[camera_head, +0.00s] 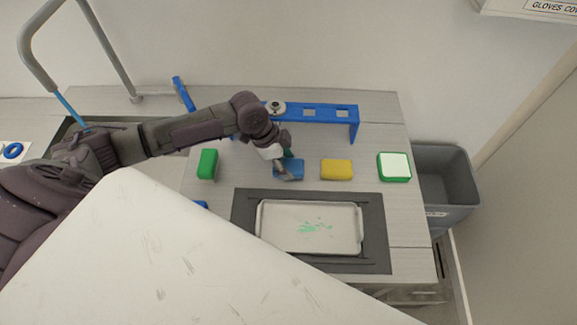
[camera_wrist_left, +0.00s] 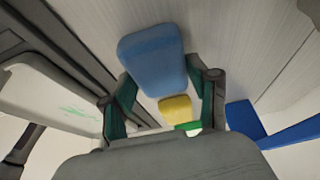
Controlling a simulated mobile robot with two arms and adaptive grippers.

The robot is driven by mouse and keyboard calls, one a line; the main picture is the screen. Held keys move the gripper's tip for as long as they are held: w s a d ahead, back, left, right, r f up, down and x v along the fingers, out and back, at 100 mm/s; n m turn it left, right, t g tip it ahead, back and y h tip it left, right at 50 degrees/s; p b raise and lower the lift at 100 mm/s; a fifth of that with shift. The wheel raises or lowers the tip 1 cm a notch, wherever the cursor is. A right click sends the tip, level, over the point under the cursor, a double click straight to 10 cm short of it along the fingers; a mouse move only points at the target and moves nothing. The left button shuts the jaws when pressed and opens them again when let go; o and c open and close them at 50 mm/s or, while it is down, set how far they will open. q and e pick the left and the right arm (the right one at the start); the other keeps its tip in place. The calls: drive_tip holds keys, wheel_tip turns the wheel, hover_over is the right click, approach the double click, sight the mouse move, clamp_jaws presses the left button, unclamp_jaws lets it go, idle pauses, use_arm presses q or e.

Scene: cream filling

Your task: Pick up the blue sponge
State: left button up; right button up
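The blue sponge (camera_head: 291,167) lies on the table behind the tray, between the green sponge and the yellow sponge. My left gripper (camera_head: 284,167) is over it and hides part of it. In the left wrist view, the blue sponge (camera_wrist_left: 154,62) shows large between the two spread fingers of my left gripper (camera_wrist_left: 160,78). The fingers look open on either side of it; whether either one touches it I cannot tell. My right gripper is not in view.
A green sponge (camera_head: 207,164), a yellow sponge (camera_head: 336,169) and a white-and-green one (camera_head: 394,166) stand in the same row. A tray (camera_head: 278,217) with green smears lies in front. A blue rack (camera_head: 326,112) stands behind. A grey bin (camera_head: 452,205) is at right.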

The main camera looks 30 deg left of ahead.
sight(297, 166)
use_arm(q)
drive_tip(key=c, duration=0.3)
drive_tip(key=shift+r, duration=0.1)
drive_tip(key=shift+r+b, duration=0.3)
drive_tip(key=shift+r, duration=0.35)
drive_tip(key=r, duration=0.1)
drive_tip(key=r+b, duration=0.1)
drive_tip(key=shift+d+r, duration=0.3)
drive_tip(key=shift+r, duration=0.1)
drive_tip(key=d+r, duration=0.2)
drive_tip(key=d, duration=0.1)
drive_tip(key=s+d+r+b, duration=0.1)
drive_tip(key=d+r, duration=0.1)
drive_tip(key=d, duration=0.2)
drive_tip(key=s+d+r+b, duration=0.1)
drive_tip(key=d+r, duration=0.1)
drive_tip(key=d, duration=0.2)
drive_tip(key=shift+r, duration=0.4)
